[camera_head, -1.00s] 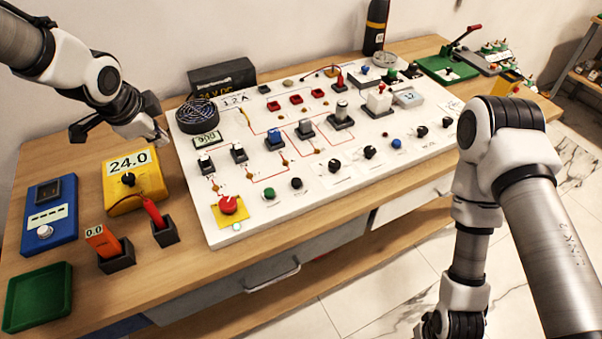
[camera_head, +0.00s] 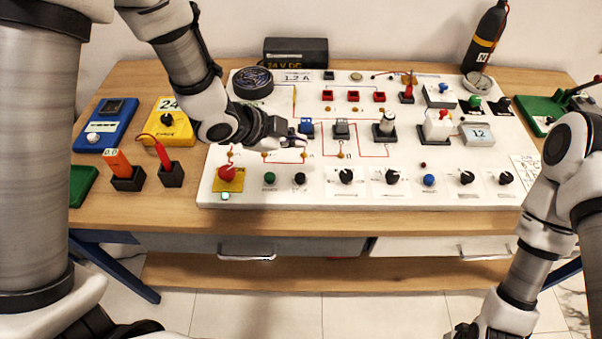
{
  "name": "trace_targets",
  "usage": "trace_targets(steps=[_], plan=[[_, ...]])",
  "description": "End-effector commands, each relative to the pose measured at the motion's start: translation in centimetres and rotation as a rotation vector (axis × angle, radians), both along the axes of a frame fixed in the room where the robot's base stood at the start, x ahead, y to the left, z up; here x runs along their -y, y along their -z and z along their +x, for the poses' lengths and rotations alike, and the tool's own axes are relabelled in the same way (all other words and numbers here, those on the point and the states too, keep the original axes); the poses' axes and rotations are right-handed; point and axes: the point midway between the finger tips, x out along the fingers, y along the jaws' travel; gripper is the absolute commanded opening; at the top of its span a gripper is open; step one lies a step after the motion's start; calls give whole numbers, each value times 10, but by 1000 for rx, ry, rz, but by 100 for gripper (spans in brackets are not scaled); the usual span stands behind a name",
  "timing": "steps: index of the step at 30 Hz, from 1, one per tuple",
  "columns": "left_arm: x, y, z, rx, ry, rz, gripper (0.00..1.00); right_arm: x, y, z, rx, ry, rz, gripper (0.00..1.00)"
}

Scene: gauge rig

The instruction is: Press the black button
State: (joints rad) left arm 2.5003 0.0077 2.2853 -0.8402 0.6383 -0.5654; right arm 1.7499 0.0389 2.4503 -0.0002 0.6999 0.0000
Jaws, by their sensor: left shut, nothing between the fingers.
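The small black button (camera_head: 300,178) sits near the front edge of the white panel (camera_head: 240,200), just right of a green button (camera_head: 270,178). My left gripper (camera_head: 302,140) is shut and empty, over the left part of the panel. In the picture its fingertips are above the black button and apart from it; their exact height over the panel is hard to tell. The black button is fully visible. My right arm is at the right edge; its gripper is not in view.
A red emergency knob on a yellow base (camera_head: 229,178) is left of the green button. Black rotary knobs (camera_head: 346,175) and a blue button (camera_head: 429,180) line the front row to the right. The wooden strip before the panel is clear.

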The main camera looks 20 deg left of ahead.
Motion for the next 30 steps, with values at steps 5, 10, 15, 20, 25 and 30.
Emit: trace_targets(steps=[5,10,15,20,25,30], plan=[[0,2,0,1,0,1,0,0,2,0,0,1,0,40],[0,16,0,1,0,1,0,0,16,0,1,1,0,40],[0,41,0,1,-1,1,0,0,40,0,1,1,0,40],[0,66,1,1,-2,1,0,1,63,0,0,1,0,40],[0,84,1,1,-1,1,0,1,78,0,0,1,0,40],[0,89,1,1,0,1,0,1,81,0,1,1,0,40]])
